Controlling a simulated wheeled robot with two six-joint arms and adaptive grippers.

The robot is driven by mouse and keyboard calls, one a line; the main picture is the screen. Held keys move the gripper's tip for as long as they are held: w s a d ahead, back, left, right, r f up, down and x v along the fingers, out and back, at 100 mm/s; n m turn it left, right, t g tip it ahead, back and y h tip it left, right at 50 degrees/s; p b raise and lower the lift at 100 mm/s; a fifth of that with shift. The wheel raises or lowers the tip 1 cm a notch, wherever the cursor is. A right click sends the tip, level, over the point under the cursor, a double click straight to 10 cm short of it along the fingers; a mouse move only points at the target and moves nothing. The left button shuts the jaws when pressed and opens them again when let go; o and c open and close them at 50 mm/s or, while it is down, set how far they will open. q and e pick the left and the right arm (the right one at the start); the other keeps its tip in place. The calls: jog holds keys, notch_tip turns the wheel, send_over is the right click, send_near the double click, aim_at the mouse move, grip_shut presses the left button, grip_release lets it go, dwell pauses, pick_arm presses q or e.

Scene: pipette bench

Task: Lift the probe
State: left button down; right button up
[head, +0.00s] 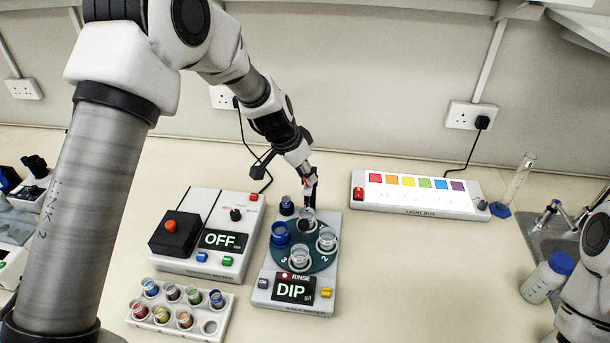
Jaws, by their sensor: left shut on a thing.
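My left gripper (309,184) reaches down over the back of the dip meter (265,281) and is shut on the slim dark probe (314,192). The probe stands about upright at the rear glass cup (307,216); its lower tip is hard to make out, so I cannot tell how deep it sits. The meter's round teal turntable (308,262) carries several cups, one of them blue (280,234). My right gripper is not in view.
Left of the meter stands a box (190,262) with an OFF display. A rack (212,313) of coloured vials is in front of it. A light box (420,208) is at the back right, with a blue-capped bottle (547,278) and a sink (565,232) further right. Bench between is clear.

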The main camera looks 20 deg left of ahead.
pick_arm(q)
jog(key=c, duration=1.2)
grip_release()
jog(key=shift+w+r, duration=0.1)
jog(key=shift+r, duration=0.05)
jog(key=shift+d, duration=0.1)
jog(key=v, duration=1.2)
